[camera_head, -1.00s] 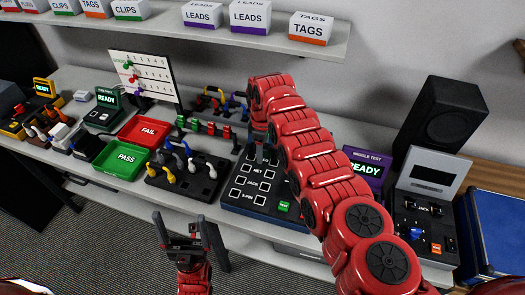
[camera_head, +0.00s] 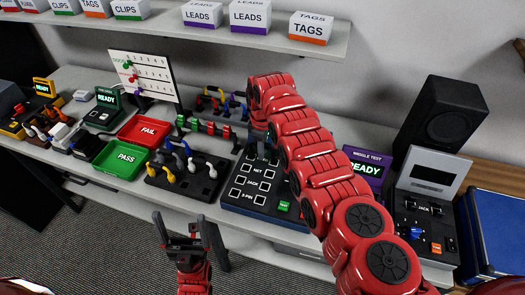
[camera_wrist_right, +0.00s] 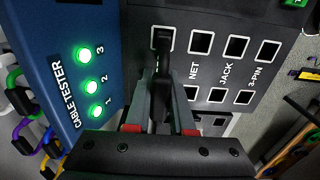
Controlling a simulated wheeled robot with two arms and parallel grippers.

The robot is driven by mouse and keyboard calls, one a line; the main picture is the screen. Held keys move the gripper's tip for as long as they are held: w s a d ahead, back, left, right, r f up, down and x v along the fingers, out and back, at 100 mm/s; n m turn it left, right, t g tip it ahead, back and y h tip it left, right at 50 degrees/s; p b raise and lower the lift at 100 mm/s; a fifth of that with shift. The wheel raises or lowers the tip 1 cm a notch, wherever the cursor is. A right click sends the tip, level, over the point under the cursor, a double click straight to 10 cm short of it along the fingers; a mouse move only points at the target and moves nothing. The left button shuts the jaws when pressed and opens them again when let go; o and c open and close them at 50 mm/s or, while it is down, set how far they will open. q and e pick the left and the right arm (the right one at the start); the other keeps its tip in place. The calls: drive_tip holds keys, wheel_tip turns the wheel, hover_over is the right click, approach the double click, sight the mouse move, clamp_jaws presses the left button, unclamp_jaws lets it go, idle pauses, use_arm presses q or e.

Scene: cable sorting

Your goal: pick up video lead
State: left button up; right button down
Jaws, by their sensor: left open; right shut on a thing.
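In the right wrist view, my right gripper (camera_wrist_right: 163,78) is shut on a dark lead, taken as the video lead (camera_wrist_right: 163,42). Its black plug end is at the top-left socket of the dark socket panel (camera_wrist_right: 215,68), left of the NET column. I cannot tell how deep it sits. In the head view my red right arm hides this gripper and most of the lead; the panel (camera_head: 232,203) shows below it. My left gripper (camera_head: 181,222) is open and empty in front of the desk, low in the view.
A blue cable tester (camera_wrist_right: 65,70) with three green lights stands beside the panel. A green PASS tray (camera_head: 122,160), a red FAIL tray (camera_head: 145,131) and a lead holder (camera_head: 205,187) stand to the left. A black speaker (camera_head: 440,120) is at right.

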drive_tip(key=shift+w+r, duration=0.1)
drive_tip(key=shift+r, duration=0.7)
wheel_tip(320, 180, up, 6)
drive_tip(key=b, duration=0.3)
wheel_tip(320, 180, up, 3)
drive_tip(key=shift+f, duration=0.1)
drive_tip(key=shift+r+p, duration=1.3)
drive_tip(key=shift+r, duration=0.05)
drive_tip(key=shift+a+f, duration=0.1)
drive_tip(key=shift+f, duration=0.05)
